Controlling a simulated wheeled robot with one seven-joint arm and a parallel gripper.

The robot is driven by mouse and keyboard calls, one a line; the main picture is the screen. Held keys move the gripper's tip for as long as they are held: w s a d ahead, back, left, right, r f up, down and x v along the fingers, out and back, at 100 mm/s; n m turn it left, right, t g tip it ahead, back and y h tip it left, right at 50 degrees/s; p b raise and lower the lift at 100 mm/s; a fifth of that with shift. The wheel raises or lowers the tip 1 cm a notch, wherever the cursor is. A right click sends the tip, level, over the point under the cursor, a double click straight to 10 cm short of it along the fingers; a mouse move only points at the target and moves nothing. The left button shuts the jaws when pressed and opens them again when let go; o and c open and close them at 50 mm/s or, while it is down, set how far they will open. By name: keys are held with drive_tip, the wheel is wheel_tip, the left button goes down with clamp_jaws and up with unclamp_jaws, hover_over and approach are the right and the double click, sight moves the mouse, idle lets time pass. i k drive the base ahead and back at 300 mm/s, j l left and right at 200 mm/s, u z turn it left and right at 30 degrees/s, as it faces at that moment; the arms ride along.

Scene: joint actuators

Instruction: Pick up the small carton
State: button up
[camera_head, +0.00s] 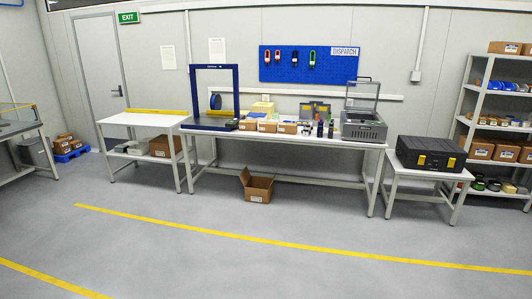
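Three small brown cartons stand in a row on the long white workbench (330,141): a left one (248,125), a middle one (267,126) and a right one (287,128). They are far off and small in the view. I cannot tell which of them the task means. A larger open brown carton (257,188) sits on the floor under the bench. My gripper is not in view.
A blue frame (236,95) stands left of the cartons, and a grey open-lidded machine (364,127) stands to the right. A black case (431,154) lies on a side table. Shelves (466,103) stand at right. The grey floor (270,250) in front is clear, with yellow lines.

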sight(244, 125)
drive_tip(key=i, duration=2.2)
drive_tip(key=i+l, duration=0.1)
drive_tip(key=i, duration=2.15)
drive_tip(key=j+u, duration=0.05)
drive_tip(key=j, duration=0.05)
